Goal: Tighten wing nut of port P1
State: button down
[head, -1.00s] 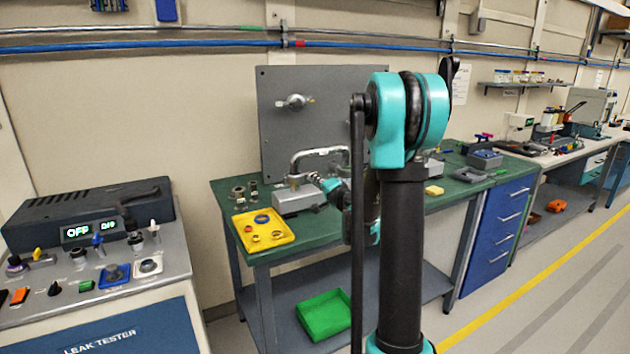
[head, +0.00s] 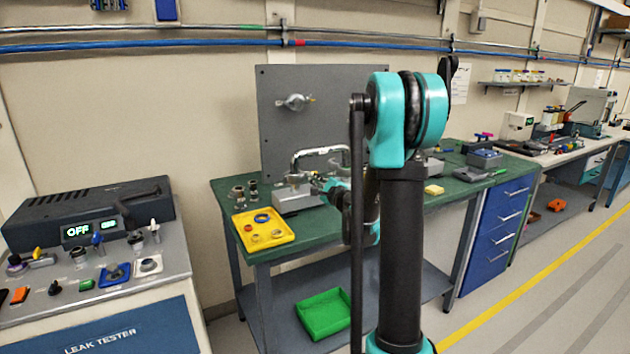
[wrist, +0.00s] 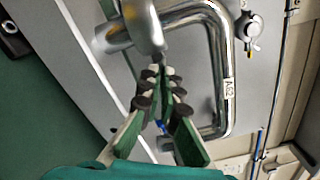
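A bent silver tube (head: 318,151) arches over a grey block (head: 290,204) on the green bench. It fills much of the wrist view (wrist: 222,70) and carries a small printed tag. A rounded silver piece (wrist: 143,25) at the tube's left end may be a wing of the P1 wing nut; I cannot read a port label. My gripper (wrist: 163,76) has its fingertips close together just below this piece. I cannot tell whether they touch or grip it. In the head view my gripper (head: 318,183) is at the block, small and partly hidden by my arm.
A yellow tray (head: 263,239) with several rings sits at the bench's front left. A grey upright panel (head: 330,90) with a silver fitting (head: 294,102) stands behind. A leak tester (head: 90,222) is at left, and a green bin (head: 323,313) is on the lower shelf.

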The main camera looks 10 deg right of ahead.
jog(key=shift+m, duration=0.5)
jog(key=c, duration=2)
grip_release()
jog(key=shift+c, duration=0.2)
jog(key=v, duration=1.2)
